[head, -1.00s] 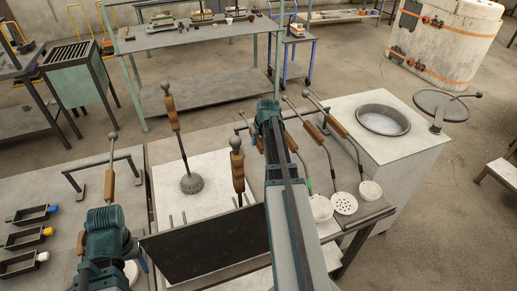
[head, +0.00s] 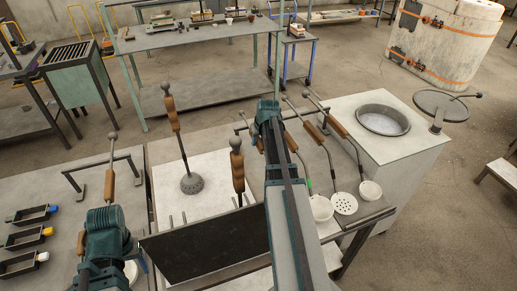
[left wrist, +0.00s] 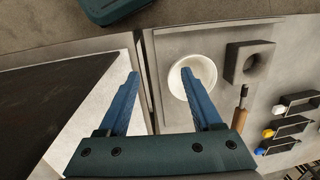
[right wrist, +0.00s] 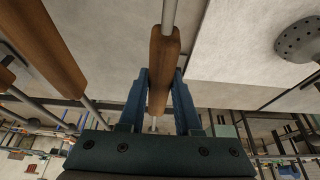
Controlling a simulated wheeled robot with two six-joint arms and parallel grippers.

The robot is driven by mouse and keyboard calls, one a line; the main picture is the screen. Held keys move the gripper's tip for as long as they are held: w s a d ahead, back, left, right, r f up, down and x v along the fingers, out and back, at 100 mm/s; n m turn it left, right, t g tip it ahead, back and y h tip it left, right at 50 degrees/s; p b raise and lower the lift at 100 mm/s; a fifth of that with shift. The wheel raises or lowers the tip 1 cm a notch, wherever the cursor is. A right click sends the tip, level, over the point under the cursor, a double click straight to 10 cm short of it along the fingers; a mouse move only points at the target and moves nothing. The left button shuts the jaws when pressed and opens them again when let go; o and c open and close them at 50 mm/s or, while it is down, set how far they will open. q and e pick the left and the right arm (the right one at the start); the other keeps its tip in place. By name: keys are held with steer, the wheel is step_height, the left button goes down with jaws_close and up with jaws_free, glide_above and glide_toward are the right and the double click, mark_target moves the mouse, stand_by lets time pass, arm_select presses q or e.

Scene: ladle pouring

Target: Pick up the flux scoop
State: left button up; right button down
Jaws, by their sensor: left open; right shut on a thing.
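My right gripper (right wrist: 159,88) is shut around a wooden handle (right wrist: 164,55), with a metal shaft showing beyond it in the right wrist view. In the head view my right arm hides the grip, so I cannot tell which head belongs to the held handle. Several wooden-handled tools lean over a rack there. Their heads include a white cup (head: 321,208), a white perforated skimmer (head: 345,203) and another white cup (head: 370,190). My left gripper (left wrist: 160,75) is open and empty, above the left table near a white bowl (left wrist: 191,78).
A dark plate (head: 205,247) stands in front of a perforated plunger (head: 191,184). A round basin (head: 383,120) is set in the cabinet at right. Several small moulds (head: 28,238) lie at the left table's edge. Two more handles (right wrist: 48,45) lie beside the held one.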

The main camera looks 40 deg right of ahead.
arm_select(q)
steer(key=shift+r, duration=0.1)
arm_select(e)
steer(key=shift+r, duration=0.1)
stand_by(0.3)
steer(key=shift+r+p, duration=0.5)
steer(key=shift+p, duration=0.15)
step_height(320, 180, up, 3)
steer(key=p, duration=0.3)
arm_select(q)
step_height(320, 180, up, 5)
steer(key=shift+f+p, duration=0.1)
steer(key=shift+p, duration=0.3)
arm_select(e)
steer(key=s+a, duration=0.2)
steer(key=s, duration=0.5)
steer(key=s+a, duration=0.3)
steer(key=s, duration=0.5)
steer(key=shift+s+r, duration=0.15)
steer(key=shift+r, duration=0.25)
